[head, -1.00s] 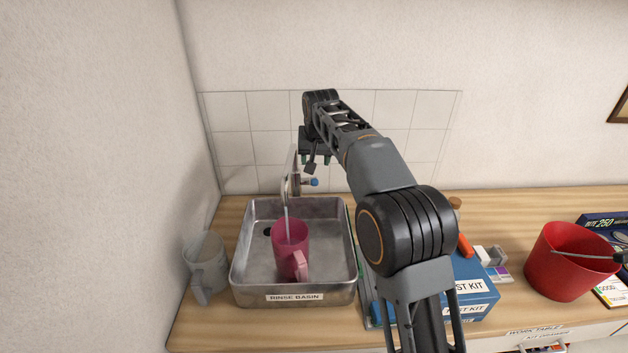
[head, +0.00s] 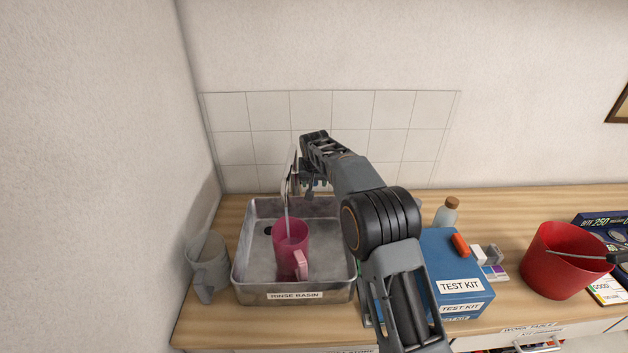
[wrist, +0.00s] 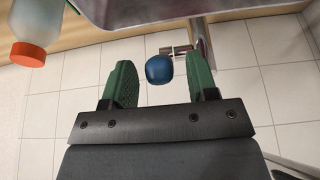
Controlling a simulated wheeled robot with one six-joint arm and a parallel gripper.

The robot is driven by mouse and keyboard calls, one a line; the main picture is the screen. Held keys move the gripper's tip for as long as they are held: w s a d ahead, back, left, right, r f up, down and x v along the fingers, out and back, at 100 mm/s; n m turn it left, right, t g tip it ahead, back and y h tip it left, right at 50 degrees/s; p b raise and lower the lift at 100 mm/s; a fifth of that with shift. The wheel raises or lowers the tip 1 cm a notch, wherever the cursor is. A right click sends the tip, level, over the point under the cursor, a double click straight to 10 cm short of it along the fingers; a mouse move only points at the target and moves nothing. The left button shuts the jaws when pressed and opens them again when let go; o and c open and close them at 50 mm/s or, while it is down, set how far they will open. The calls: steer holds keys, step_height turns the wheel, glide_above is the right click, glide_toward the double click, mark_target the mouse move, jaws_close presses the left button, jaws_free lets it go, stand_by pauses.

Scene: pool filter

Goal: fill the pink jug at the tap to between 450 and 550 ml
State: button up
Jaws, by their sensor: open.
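The pink jug (head: 291,250) stands upright in the metal rinse basin (head: 253,285), its handle toward the front. A thin stream runs from the tap (head: 290,178) down into the jug. The water level inside cannot be read. In the wrist view the tap's blue knob (wrist: 159,69) sits between the two green fingertips of my gripper (wrist: 160,85), with gaps on both sides. The gripper is open and holds nothing. In the head view my arm hides most of the gripper and the knob.
A grey jug (head: 208,265) stands left of the basin against the wall. Right of my arm are a blue test kit box (head: 458,265), a bottle (head: 446,213) and a red bucket (head: 560,262).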

steer(key=shift+w+f, duration=0.1)
steer(key=shift+f, duration=0.15)
jaws_close()
stand_by(0.5)
